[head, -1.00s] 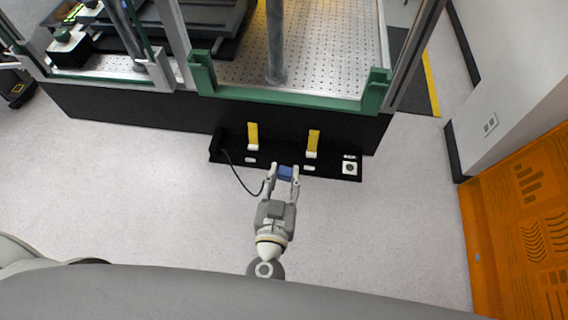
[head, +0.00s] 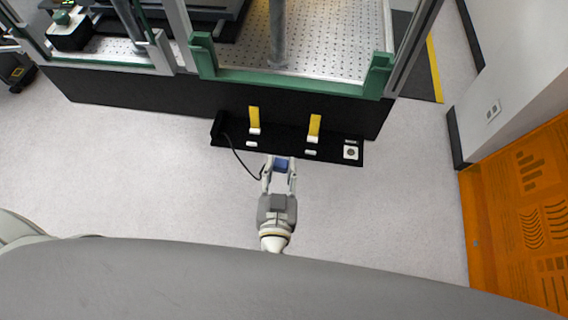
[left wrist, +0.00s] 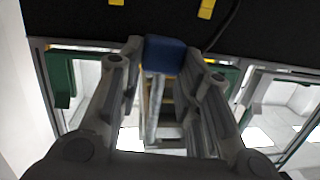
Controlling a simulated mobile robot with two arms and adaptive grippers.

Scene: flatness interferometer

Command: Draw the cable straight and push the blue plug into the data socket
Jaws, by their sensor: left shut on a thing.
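The blue plug (head: 281,164) is between the fingers of my left gripper (head: 279,168), which is shut on it. It also shows at the fingertips in the left wrist view (left wrist: 164,54). The plug is just in front of the black socket strip's near edge, apart from the sockets. The black cable (head: 238,162) runs from the strip's left end in a slack curve down to the gripper's left side. The strip (head: 330,153) carries small white sockets, including one (head: 310,152) and a square white one (head: 351,152). I cannot tell which is the data socket. My right gripper is not in view.
An orange panel (head: 520,215) stands at the right. The pale floor (head: 150,180) around the gripper is clear.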

